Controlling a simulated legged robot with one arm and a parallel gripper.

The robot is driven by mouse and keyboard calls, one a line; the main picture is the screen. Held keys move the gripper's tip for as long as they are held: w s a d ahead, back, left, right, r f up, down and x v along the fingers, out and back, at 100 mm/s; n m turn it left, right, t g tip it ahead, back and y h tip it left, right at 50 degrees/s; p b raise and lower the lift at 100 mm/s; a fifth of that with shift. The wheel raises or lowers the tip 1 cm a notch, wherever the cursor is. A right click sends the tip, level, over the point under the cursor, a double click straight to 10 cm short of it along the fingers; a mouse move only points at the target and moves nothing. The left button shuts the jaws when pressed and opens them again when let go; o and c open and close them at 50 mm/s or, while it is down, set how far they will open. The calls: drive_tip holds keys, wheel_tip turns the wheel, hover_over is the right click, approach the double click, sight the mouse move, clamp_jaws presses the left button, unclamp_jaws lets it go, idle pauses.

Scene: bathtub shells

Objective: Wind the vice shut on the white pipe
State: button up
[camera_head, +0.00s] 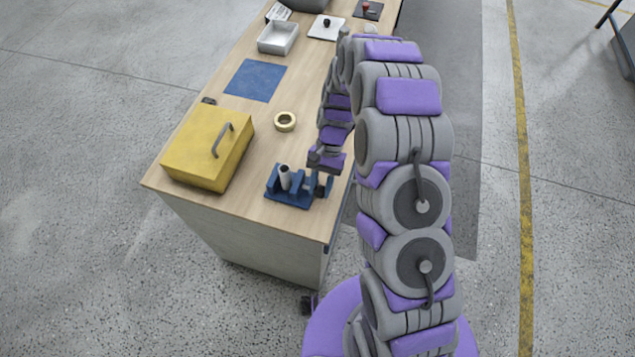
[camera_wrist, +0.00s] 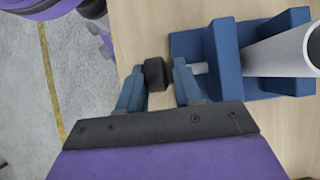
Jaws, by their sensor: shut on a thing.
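The blue vice (camera_head: 290,200) sits at the near right corner of the wooden bench, and it fills the upper right of the wrist view (camera_wrist: 223,48). The white pipe (camera_head: 284,177) stands upright between its jaws; its open end shows in the wrist view (camera_wrist: 291,47). Whether the jaws touch the pipe I cannot tell. A short grey screw runs from the vice to a dark knob (camera_wrist: 155,75). My gripper (camera_head: 319,184) is at the vice's right side, its fingers (camera_wrist: 157,82) shut on the knob from either side. The fingers partly hide the screw.
A yellow box with a grey handle (camera_head: 207,150) stands left of the vice. A white tray (camera_head: 278,38) is farther back. The bench's front and right edges are close to the vice.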

drive_tip(key=g, duration=0.1)
drive_tip(key=g+y, duration=0.1)
drive_tip(key=g, duration=0.2)
drive_tip(key=shift+w+d+f+g+y+p, duration=0.25)
drive_tip(key=shift+d+f+g+y+p, duration=0.05)
drive_tip(key=shift+f+p, duration=0.1)
drive_tip(key=shift+g, duration=0.4)
drive_tip(key=o, duration=0.7)
drive_tip(key=shift+d, duration=0.1)
drive_tip(key=shift+o, duration=0.6)
drive_tip(key=shift+d, duration=0.2)
drive_tip(key=shift+a, duration=0.45)
